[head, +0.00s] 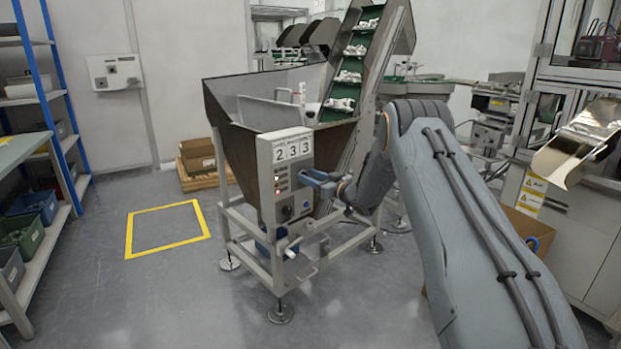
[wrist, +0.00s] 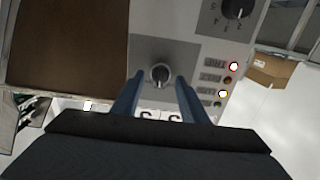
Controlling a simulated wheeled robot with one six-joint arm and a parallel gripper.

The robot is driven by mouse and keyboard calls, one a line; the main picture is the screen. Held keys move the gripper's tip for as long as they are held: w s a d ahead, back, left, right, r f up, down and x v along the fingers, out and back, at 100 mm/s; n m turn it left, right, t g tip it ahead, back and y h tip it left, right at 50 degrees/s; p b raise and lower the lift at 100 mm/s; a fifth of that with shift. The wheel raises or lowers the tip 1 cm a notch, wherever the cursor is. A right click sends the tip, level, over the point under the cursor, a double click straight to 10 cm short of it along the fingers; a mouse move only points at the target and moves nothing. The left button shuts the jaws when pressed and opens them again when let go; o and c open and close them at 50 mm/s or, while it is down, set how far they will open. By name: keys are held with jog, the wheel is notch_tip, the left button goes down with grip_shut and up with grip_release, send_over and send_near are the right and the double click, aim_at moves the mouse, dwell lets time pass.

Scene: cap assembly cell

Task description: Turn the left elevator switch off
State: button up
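My gripper (head: 310,179) is at the panel's right side in the head view, hiding the knob there. In the wrist view, my gripper (wrist: 159,79) has its two blue fingers apart, one on each side of the knob, with gaps visible. I cannot tell how deep the fingertips reach.
A numbered dial (wrist: 236,10) and a column of indicator lamps (wrist: 233,67), some lit, are near the knob. The metal hopper (head: 232,105) and inclined conveyor (head: 352,63) stand behind the panel. Shelves (head: 40,262) line the left; open floor (head: 165,290) lies between.

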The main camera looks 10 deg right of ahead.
jog(key=c, duration=0.9)
jog(key=shift+n, duration=0.4)
jog(key=shift+s+a+f+n+b, duration=0.1)
jog(key=shift+n+b, duration=0.8)
jog(key=shift+n, duration=1.1)
jog(key=shift+a+n+b, duration=0.1)
jog(key=shift+n+b, duration=0.8)
jog(key=shift+n, duration=1.1)
jog(key=o, duration=1)
